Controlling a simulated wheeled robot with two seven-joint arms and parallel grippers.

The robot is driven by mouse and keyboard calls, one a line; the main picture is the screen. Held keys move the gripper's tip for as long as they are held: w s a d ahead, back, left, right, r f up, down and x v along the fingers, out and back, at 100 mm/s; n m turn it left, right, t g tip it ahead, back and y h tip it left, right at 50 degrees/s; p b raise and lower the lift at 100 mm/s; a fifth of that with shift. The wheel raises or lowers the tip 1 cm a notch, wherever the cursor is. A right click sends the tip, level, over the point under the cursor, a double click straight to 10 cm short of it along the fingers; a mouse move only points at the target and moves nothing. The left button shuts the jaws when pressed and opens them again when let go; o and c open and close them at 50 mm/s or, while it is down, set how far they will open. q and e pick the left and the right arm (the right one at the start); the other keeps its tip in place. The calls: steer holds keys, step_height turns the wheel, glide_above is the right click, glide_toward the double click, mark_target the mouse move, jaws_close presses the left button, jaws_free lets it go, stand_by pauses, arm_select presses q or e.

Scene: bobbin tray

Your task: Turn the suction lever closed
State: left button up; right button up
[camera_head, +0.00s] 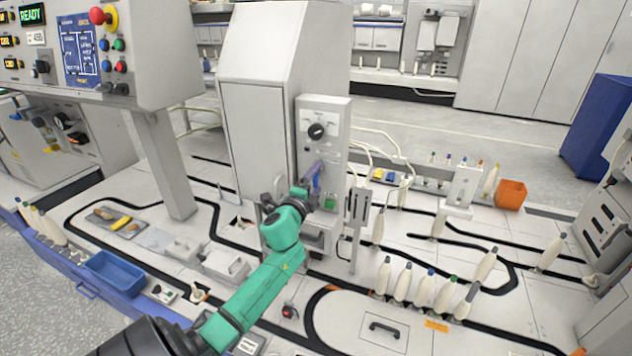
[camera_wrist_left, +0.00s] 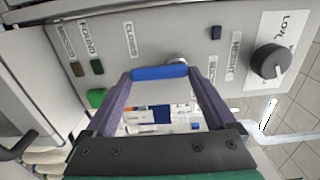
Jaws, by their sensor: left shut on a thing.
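The suction lever shows in the left wrist view as a blue bar (camera_wrist_left: 160,73) lying across between my fingertips, beside a round metal pivot (camera_wrist_left: 178,61) on the grey panel. My left gripper (camera_wrist_left: 158,78) has its two purple fingers at the two ends of the blue bar and is shut on it. In the head view my left gripper (camera_head: 313,178) reaches the front of the grey control box (camera_head: 334,125), and its fingers largely hide the lever. A "CLOSED" label (camera_wrist_left: 130,40) stands on the panel near the lever. My right gripper is not in view.
A black knob (camera_wrist_left: 270,61) sits on the panel right of the lever, and a green button (camera_wrist_left: 96,98) left of it. A tall grey cabinet (camera_head: 255,120) stands behind the box. Several bobbins stand on the track at the right, with an orange bin (camera_head: 511,194) beyond.

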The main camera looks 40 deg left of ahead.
arm_select(q)
steer(key=shift+f, duration=0.25)
steer(key=o, duration=1.1)
steer(key=shift+r, duration=0.1)
steer(key=shift+c, duration=0.2)
steer(key=v, duration=1.4)
steer(key=shift+s, duration=0.3)
steer(key=shift+d, duration=0.15)
